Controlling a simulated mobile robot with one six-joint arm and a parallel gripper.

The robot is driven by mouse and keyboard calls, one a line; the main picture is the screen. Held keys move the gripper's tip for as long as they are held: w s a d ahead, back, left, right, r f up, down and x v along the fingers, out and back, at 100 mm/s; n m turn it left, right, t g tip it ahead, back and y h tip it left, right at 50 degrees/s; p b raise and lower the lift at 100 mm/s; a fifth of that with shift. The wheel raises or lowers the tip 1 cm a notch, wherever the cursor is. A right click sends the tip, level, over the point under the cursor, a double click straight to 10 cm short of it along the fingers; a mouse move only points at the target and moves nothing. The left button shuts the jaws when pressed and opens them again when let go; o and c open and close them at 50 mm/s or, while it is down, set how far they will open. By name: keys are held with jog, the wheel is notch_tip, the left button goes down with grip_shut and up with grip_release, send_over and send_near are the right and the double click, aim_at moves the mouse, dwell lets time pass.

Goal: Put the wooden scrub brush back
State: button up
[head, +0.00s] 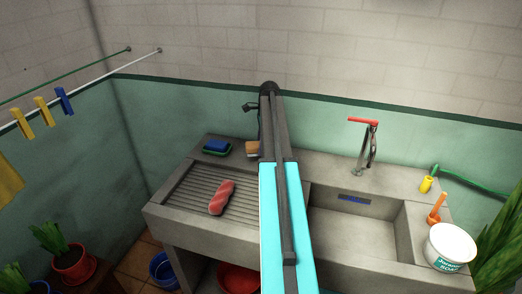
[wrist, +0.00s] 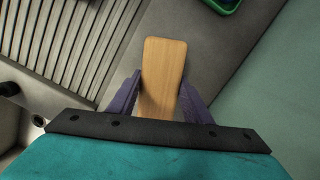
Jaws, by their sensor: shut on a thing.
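The wooden scrub brush (wrist: 163,65) shows in the wrist view as a plain, light wooden block with rounded corners. My gripper (wrist: 161,88) has its purple fingers on either side of it and is shut on it. The block points away from my gripper, over the grey back ledge of the sink. I cannot tell whether it touches the ledge. Its bristles are not visible. In the head view, a small tan piece of the brush (head: 252,148) shows at the left of my arm, which hides the rest and my gripper.
The concrete sink has a ribbed washboard (head: 190,190) with a red cloth roll (head: 221,197) on it. A blue sponge (head: 216,145) sits in a green dish (head: 214,153) on the ledge.

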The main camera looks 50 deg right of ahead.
jog(key=shift+w+d, duration=0.1)
dwell(0.3)
jog(key=shift+w+d, duration=0.2)
jog(key=shift+f+p, duration=0.2)
jog(key=shift+p, duration=0.1)
jog(key=shift+f+p, duration=0.45)
jog(key=shift+f, duration=1.15)
jog(key=shift+f, duration=0.1)
jog(key=o, duration=1)
jog(key=shift+s+d+r+b, duration=0.2)
jog(key=shift+r+b, duration=0.15)
jog(key=shift+r, duration=1.65)
jog(key=shift+s+d+r+b, duration=0.15)
jog(key=shift+d+r+b, duration=0.2)
jog(key=shift+r, duration=1.7)
jog(key=shift+s+d+r+b, duration=0.15)
jog(key=shift+r+b, duration=0.25)
jog(key=shift+r, duration=1.6)
